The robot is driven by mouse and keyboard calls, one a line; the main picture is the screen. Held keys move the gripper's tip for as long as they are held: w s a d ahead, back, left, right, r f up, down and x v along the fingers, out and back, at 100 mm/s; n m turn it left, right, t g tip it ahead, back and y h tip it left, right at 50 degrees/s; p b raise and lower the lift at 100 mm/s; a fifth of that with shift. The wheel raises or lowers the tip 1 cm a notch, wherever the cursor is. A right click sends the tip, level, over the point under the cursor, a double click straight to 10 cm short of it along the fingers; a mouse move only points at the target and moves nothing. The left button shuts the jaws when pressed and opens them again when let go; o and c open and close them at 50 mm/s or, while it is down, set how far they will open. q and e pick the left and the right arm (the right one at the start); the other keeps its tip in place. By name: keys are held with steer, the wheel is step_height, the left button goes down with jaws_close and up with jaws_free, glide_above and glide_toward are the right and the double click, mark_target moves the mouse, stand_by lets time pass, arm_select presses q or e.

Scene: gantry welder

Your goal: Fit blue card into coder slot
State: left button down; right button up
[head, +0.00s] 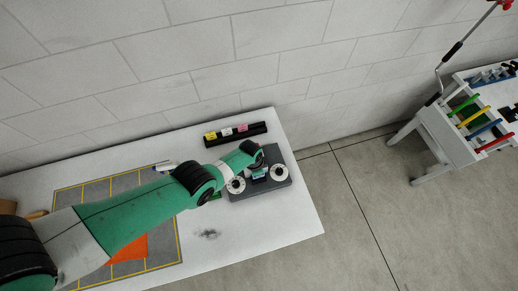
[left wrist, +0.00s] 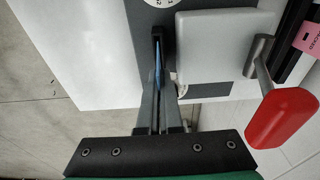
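The coder (head: 276,186) is a dark grey device with two white round dials, near the table's right end. My left arm reaches over it from the left. My left gripper (left wrist: 160,55) is shut on the thin blue card (left wrist: 159,68), which shows edge-on between the fingers. In the head view the gripper is mostly hidden behind my wrist, above the coder. In the left wrist view the fingertips are beside a pale block (left wrist: 215,46) on the coder, near a dial (left wrist: 160,2). The slot and the card's far edge cannot be made out. My right gripper is not in view.
A black rack (head: 251,133) with yellow, white and pink tags lies behind the coder. A red-handled lever (left wrist: 288,117) is close by in the left wrist view. A grey mat with yellow lines (head: 170,249) lies left. A white side table (head: 436,128) stands apart at right.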

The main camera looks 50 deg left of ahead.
arm_select(q)
steer(key=shift+f+b, duration=2.5)
